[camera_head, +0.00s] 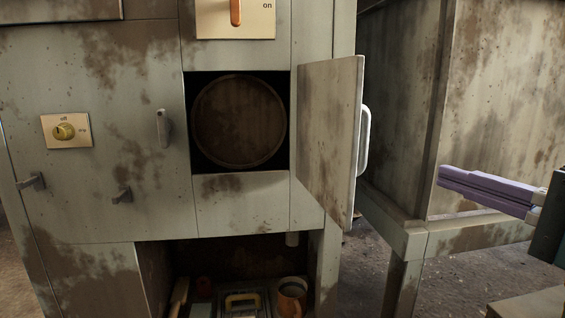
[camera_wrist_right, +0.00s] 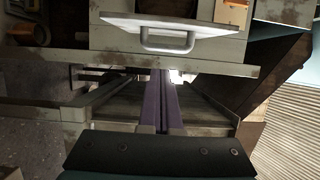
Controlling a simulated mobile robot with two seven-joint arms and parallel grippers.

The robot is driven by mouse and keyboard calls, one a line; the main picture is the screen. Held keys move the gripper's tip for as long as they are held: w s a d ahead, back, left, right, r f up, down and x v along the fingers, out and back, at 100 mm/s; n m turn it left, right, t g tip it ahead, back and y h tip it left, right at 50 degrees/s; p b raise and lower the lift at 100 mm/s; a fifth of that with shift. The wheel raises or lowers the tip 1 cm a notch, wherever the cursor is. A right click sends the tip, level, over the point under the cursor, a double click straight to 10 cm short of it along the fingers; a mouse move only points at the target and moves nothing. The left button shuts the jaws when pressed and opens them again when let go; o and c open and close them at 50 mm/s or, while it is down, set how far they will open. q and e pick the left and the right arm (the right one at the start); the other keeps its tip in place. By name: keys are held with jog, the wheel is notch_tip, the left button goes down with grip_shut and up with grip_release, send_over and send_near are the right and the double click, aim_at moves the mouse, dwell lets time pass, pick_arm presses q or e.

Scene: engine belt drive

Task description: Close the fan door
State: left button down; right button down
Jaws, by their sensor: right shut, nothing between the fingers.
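The fan door (camera_head: 327,135) is a rusty, stained panel hinged on the right side of a square opening, and it stands swung well open. A white handle (camera_head: 364,141) is on its outer face. Inside the opening sits a round brown fan disc (camera_head: 239,121). My right gripper (camera_head: 442,178), with purple fingers, is shut and empty, to the right of the door and apart from it. In the right wrist view the purple fingers (camera_wrist_right: 160,88) point toward the door (camera_wrist_right: 170,22) and its handle (camera_wrist_right: 167,42). My left gripper is not in view.
A low shelf holds a mug (camera_head: 291,297) and a toolbox (camera_head: 243,303). A second rusty cabinet (camera_head: 490,110) stands at right, behind my right gripper. Free space lies between door and gripper.

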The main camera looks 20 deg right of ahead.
jog(key=w+a+p, duration=0.2)
jog(key=w+a, duration=0.2)
jog(key=w, duration=0.4)
jog(key=shift+w+a+p, duration=0.15)
jog(key=shift+a+p, duration=0.25)
